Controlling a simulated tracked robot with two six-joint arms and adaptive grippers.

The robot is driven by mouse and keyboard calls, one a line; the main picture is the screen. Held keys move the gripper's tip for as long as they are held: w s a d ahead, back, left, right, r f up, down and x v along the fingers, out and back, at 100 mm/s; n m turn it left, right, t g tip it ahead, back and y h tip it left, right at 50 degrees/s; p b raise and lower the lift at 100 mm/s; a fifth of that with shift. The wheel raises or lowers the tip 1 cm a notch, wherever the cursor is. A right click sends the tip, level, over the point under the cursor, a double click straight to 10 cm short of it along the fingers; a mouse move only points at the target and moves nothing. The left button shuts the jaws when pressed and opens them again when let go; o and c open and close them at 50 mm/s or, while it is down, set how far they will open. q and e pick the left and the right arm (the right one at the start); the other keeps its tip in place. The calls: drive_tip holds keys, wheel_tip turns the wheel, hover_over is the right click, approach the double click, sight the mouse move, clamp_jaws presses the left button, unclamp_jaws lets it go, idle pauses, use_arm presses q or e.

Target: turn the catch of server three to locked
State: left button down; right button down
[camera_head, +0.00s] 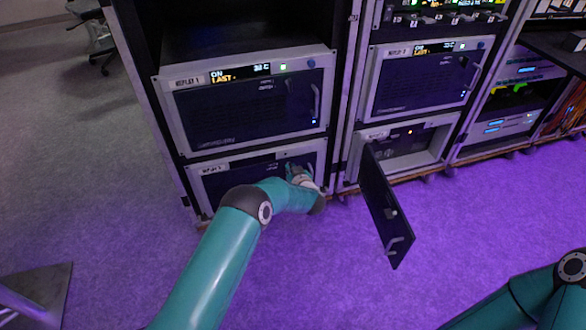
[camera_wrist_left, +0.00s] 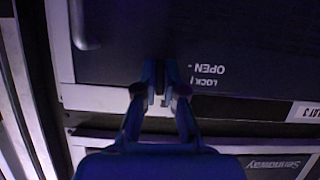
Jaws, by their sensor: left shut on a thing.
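Server three is the lower unit (camera_head: 240,178) in the left rack, with a dark front door that looks closed, partly covered by my left arm. Its door (camera_wrist_left: 240,40) fills the upper part of the left wrist view, upside down, with OPEN and LOCK lettering (camera_wrist_left: 207,75) and a label ending in 3 (camera_wrist_left: 304,111). My left gripper (camera_head: 301,172) is at the door's upper right area. In the left wrist view its fingers (camera_wrist_left: 160,75) are shut on the catch beside the lettering. The fingers hide most of the catch, so its angle cannot be told. My right gripper is out of view.
Another server (camera_head: 250,100) sits above in the left rack. In the right rack, a lower unit's door (camera_head: 384,215) hangs open over the floor. A door handle (camera_wrist_left: 82,25) shows in the left wrist view. The purple floor (camera_head: 440,215) ahead is mostly clear.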

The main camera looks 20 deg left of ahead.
use_arm(q)
drive_tip(key=shift+d+m, duration=0.25)
drive_tip(key=shift+m, duration=0.05)
drive_tip(key=c, duration=1.3)
unclamp_jaws()
drive_tip(key=shift+o, duration=0.2)
drive_tip(key=shift+a, duration=0.1)
drive_tip(key=v, duration=1.1)
drive_tip(key=shift+s+d, duration=0.3)
drive_tip(key=shift+d, duration=0.05)
